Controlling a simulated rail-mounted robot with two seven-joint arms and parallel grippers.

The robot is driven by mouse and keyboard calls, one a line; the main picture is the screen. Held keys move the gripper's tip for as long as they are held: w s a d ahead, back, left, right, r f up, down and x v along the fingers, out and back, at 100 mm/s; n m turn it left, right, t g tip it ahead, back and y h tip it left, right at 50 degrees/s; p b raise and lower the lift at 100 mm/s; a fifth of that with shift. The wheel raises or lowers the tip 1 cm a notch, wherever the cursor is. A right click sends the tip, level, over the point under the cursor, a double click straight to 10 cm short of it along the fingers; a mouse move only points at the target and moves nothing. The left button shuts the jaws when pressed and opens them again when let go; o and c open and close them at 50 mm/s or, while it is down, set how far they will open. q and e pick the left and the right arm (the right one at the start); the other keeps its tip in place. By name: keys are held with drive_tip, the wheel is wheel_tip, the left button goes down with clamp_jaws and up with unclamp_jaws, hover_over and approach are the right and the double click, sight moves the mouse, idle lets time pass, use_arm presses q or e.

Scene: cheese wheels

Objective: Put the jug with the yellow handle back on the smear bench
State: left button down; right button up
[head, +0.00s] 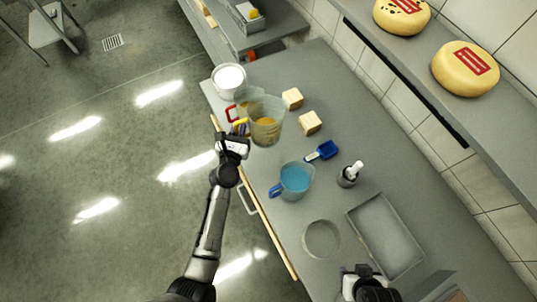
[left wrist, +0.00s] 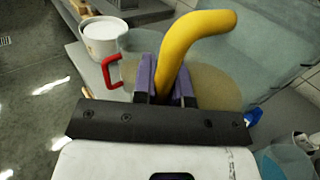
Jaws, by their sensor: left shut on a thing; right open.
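The clear jug with the yellow handle (head: 266,123) has amber contents and is over the left part of the grey bench (head: 340,205). My left gripper (head: 238,131) is shut on its handle. In the left wrist view, the yellow handle (left wrist: 188,48) stands between the purple fingers (left wrist: 165,82). I cannot tell whether the jug's base touches the bench. It partly hides a jug with a red handle (head: 231,113) just behind it; that handle also shows in the left wrist view (left wrist: 109,72). My right gripper (head: 362,275) is open at the lower edge of the head view.
A white tub (head: 229,80) stands at the bench's far end. Two wooden blocks (head: 310,122), a blue scoop (head: 322,151), a blue-handled jug (head: 295,178), a small metal pot (head: 347,176) and a tray (head: 385,198) lie around. Cheese wheels (head: 466,69) sit on the shelf.

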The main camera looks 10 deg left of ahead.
use_arm(q)
drive_tip(key=shift+n+y, duration=0.7)
drive_tip(key=shift+y, duration=0.2)
drive_tip(key=f+b, duration=0.3)
drive_tip(key=f, duration=0.2)
drive_tip(key=d+f+b, duration=0.1)
drive_tip(key=f+b, duration=0.3)
drive_tip(key=f, duration=0.1)
drive_tip(key=w+f+b, duration=0.1)
drive_tip(key=f+b, duration=0.2)
drive_tip(key=f, duration=0.3)
drive_tip(key=shift+d, duration=0.3)
use_arm(e)
wheel_tip(320, 180, down, 11)
drive_tip(key=shift+a+f, duration=0.1)
drive_tip(key=shift+d, duration=0.2)
use_arm(q)
drive_tip(key=shift+f, duration=0.15)
use_arm(e)
drive_tip(key=shift+f, duration=0.1)
use_arm(q)
drive_tip(key=c, duration=1.1)
unclamp_jaws()
drive_tip(key=shift+c, duration=0.2)
use_arm(e)
drive_tip(key=shift+a, duration=0.15)
